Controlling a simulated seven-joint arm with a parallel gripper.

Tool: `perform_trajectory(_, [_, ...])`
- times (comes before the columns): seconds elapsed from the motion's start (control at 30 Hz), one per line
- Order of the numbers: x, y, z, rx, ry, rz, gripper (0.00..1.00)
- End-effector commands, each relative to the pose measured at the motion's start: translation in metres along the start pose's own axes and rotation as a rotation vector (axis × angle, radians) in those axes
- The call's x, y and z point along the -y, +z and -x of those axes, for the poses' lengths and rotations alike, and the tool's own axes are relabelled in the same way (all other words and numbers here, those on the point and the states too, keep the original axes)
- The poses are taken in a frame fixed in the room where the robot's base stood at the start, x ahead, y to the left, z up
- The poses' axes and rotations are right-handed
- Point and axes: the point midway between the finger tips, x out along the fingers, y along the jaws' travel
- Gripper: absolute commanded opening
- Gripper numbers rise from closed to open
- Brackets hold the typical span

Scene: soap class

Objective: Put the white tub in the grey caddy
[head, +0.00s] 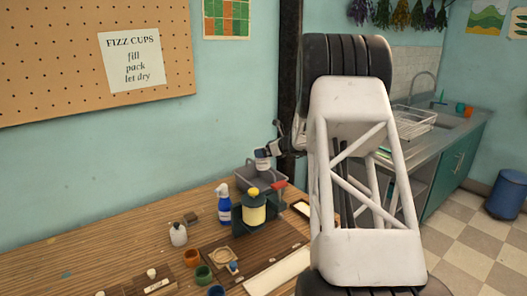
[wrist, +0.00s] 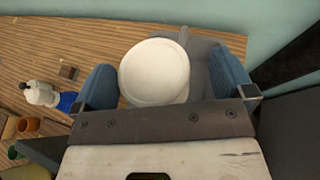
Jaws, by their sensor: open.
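The white tub (head: 263,163) shows at the grey caddy (head: 247,184) in the head view, its upper part above the caddy's rim. My gripper is open around the tub. Grey caddy surface (wrist: 203,46) shows beside and behind the lid. The tub's base is hidden, so I cannot tell whether it rests inside the caddy. In the head view my gripper (head: 270,152) is small and partly hidden by my arm.
A blue spray bottle (head: 223,206) and a yellow container in a dark holder (head: 254,210) stand in front of the caddy. The table's back left (head: 110,240) is mostly clear.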

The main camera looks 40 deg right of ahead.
Motion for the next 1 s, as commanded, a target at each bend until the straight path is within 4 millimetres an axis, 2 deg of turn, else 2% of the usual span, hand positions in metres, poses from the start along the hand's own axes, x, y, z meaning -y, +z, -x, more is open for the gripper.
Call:
perform_trajectory(0.6, [0.000, 0.000, 0.091, 0.000, -0.001, 0.000, 1.00])
perform_trajectory(0.8, [0.000, -0.001, 0.104, -0.001, -0.001, 0.000, 1.00])
perform_trajectory(1.0, [0.000, 0.000, 0.107, 0.000, 0.000, -0.001, 1.00])
